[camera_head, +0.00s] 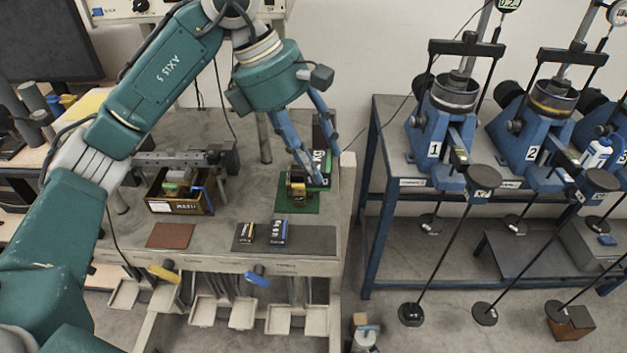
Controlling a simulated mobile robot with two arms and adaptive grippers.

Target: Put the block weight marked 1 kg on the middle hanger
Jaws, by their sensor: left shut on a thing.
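My left gripper (326,165) is over the right side of the grey bench, shut on a dark block (320,160) with white lettering that seems to end in KG. Its number is not readable, and the fingers hide part of it. A yellow and black block (297,186) is close beside the fingers, over a green mat (309,206). The middle hanger (485,314) has a round dark plate low on a slanting rod. My right gripper is not in view.
Blue lever frames marked 1 (435,150) and 2 (532,153) stand on a blue-legged table at right. Other hanger plates (411,314) (557,312) flank the middle one. A box (179,206) sits on the bench. Floor shows between bench and hangers.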

